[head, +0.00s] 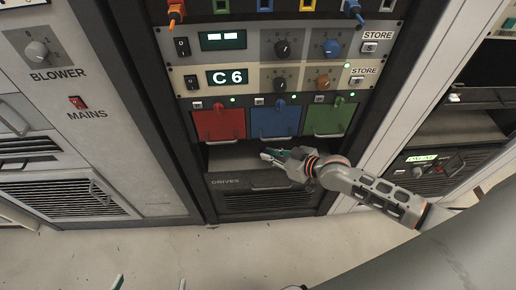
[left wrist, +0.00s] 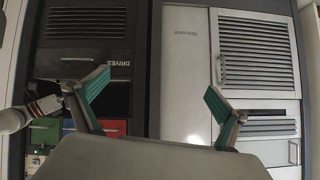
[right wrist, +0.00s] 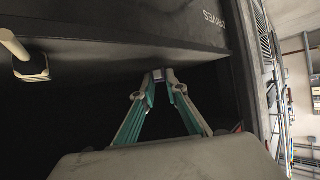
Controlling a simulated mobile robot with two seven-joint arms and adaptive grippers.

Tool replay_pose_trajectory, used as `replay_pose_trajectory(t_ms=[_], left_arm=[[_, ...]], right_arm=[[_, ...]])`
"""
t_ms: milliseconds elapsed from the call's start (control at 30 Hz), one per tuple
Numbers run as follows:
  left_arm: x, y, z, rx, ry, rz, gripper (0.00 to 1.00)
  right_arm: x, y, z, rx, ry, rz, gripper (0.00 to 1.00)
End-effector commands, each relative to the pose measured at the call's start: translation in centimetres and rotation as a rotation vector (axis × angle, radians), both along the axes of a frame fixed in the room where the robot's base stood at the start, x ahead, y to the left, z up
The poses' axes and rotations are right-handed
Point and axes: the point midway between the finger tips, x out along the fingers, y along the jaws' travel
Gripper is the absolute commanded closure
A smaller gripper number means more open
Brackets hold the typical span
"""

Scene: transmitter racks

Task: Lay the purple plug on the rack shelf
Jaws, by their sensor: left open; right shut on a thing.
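My right gripper (head: 268,155) is shut at the mouth of the open rack shelf (head: 228,158), below the coloured panels. In the right wrist view its fingertips (right wrist: 162,80) meet on a small greyish piece (right wrist: 163,75), which I take for the plug; its purple colour does not show clearly. I cannot tell whether it touches the shelf. The shelf's dark interior also shows in the right wrist view (right wrist: 60,115). My left gripper (head: 150,284) is open and low at the bottom of the head view. Its spread, empty fingers also show in the left wrist view (left wrist: 157,90).
Red (head: 219,124), blue (head: 275,121) and green (head: 333,118) panels with handles hang just above the shelf. The DRIVES panel (head: 240,183) is below it. A blower cabinet (head: 80,120) stands left. Clear floor (head: 150,245) lies in front.

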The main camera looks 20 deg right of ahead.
Motion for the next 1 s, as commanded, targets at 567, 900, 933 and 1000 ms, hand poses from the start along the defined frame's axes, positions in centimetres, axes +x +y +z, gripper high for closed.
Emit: replay_pose_trajectory(t_ms=[567, 900, 933, 1000], left_arm=[[0.0, -0.2, -0.8, -0.004, 0.004, -0.009, 0.00], [0.5, -0.4, 0.1, -0.009, -0.012, -0.012, 0.00], [0.4, -0.4, 0.0, -0.009, -0.011, -0.011, 0.00], [0.3, -0.4, -0.2, -0.009, -0.007, -0.011, 0.00]], right_arm=[[4.3, 2.5, -1.9, -0.001, 0.009, -0.001, 1.00], [4.5, 2.5, -1.6, 0.000, 0.000, -0.001, 1.00], [4.5, 2.5, -1.7, -0.001, 0.001, -0.001, 1.00], [4.5, 2.5, -2.0, 0.000, 0.001, 0.000, 1.00]])
